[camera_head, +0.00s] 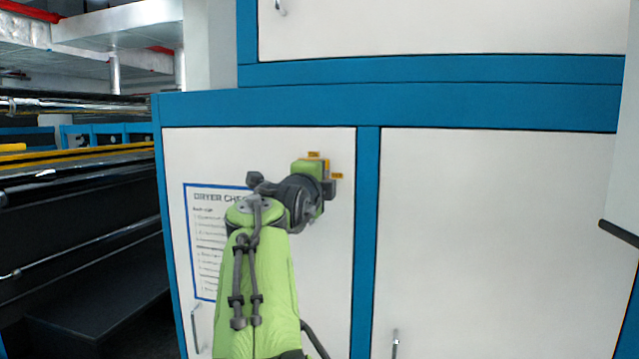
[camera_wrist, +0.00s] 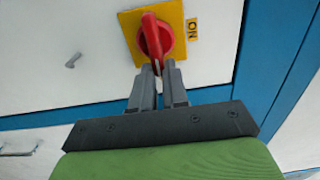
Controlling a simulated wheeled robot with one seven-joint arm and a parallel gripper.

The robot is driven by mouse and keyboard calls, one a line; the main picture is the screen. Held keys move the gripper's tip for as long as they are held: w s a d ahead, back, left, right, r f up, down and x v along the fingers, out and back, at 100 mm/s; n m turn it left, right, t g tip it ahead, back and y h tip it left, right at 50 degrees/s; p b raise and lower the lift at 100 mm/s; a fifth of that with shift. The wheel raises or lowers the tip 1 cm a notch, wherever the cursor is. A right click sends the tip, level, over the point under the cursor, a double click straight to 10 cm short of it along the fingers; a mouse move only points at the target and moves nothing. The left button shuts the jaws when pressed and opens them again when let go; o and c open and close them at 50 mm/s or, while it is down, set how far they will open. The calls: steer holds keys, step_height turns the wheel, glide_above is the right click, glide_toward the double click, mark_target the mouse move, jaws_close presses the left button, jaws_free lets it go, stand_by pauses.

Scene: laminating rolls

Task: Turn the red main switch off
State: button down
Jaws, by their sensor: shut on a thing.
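The red main switch (camera_wrist: 151,36) shows in the wrist view, a round red knob with a raised handle on a yellow plate (camera_wrist: 176,14). A yellow label (camera_wrist: 193,29) reading "ON" is to the right of the plate. My gripper (camera_wrist: 158,68) is shut on the lower end of the red handle. The handle stands nearly upright in this view, tilted slightly. In the head view my gripper and wrist (camera_head: 318,185) cover the switch, and only bits of yellow label (camera_head: 336,176) show around them.
The switch sits on a white cabinet door (camera_head: 480,230) framed in blue. A "DRYER CHECK" sheet (camera_head: 205,215) is partly behind my arm. Door handles (camera_head: 395,343) stick out low on the cabinet. Dark rollers and machinery (camera_head: 75,190) stand at the left.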

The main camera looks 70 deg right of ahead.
steer(key=shift+f, duration=0.1)
steer(key=c, duration=1.1)
jaws_free()
steer(key=shift+c, duration=0.2)
steer(key=s+a+b, duration=0.1)
steer(key=s+a, duration=0.1)
steer(key=a, duration=1.3)
steer(key=shift+s+a+b, duration=0.25)
steer(key=shift+a+b, duration=0.05)
